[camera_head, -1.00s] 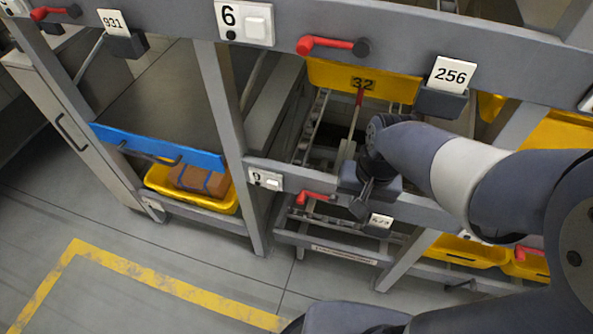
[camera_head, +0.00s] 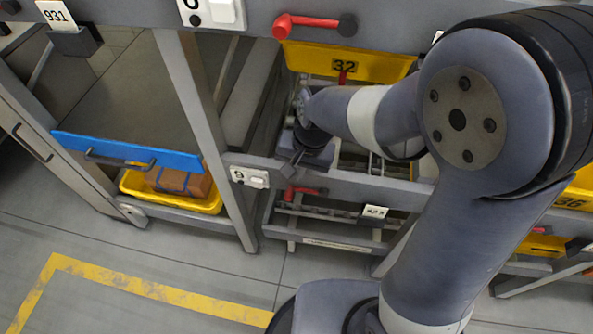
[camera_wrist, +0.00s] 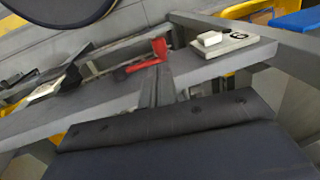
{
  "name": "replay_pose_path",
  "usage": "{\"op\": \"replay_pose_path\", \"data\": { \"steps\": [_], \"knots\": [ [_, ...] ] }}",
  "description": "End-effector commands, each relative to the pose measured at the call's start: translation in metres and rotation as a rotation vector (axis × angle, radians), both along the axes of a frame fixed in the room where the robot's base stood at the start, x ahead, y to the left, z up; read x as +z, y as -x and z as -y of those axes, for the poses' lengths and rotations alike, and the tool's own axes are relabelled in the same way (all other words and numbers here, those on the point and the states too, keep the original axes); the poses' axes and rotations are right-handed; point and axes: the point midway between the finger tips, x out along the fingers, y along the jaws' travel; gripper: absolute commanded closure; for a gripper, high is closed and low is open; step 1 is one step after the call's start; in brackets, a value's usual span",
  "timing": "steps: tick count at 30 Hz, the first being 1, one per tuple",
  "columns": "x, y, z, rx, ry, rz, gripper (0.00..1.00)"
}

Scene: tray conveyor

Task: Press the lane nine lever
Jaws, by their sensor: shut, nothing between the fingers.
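The lane nine lever (camera_head: 304,191) is a red handle on the grey rail, right of the plate marked 9 (camera_head: 249,177). In the wrist view the lever (camera_wrist: 148,58) shows at upper middle, with the number plate (camera_wrist: 226,43) to its right. My gripper (camera_head: 290,168) is shut and empty, just above and slightly left of the lever in the head view. In the wrist view the shut fingers (camera_wrist: 160,80) point at the red lever and overlap its near edge. I cannot tell whether they touch it.
Another red lever (camera_head: 314,24) is on the upper rail, above a yellow tray marked 32 (camera_head: 320,62). A card holder (camera_head: 375,211) is right of lane nine's lever. A blue-fronted shelf (camera_head: 130,152) and a yellow tray with a brown box (camera_head: 180,183) are left. The floor in front is clear.

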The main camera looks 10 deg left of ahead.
Motion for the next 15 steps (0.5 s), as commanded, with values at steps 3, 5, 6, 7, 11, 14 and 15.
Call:
{"op": "replay_pose_path", "data": {
  "steps": [3, 5, 6, 7, 11, 14, 15],
  "knots": [
    [-0.026, 0.001, -0.004, 0.002, 0.003, -0.005, 1.00],
    [-0.037, 0.000, -0.007, 0.003, 0.003, -0.004, 1.00],
    [-0.043, 0.000, -0.008, 0.003, 0.003, -0.003, 1.00],
    [-0.048, 0.000, -0.009, 0.003, 0.003, -0.004, 1.00],
    [-0.063, -0.001, -0.012, 0.000, 0.001, -0.002, 1.00],
    [-0.070, -0.001, -0.013, 0.000, 0.001, -0.001, 1.00],
    [-0.071, -0.001, -0.014, 0.000, 0.001, -0.001, 1.00]
  ]
}}
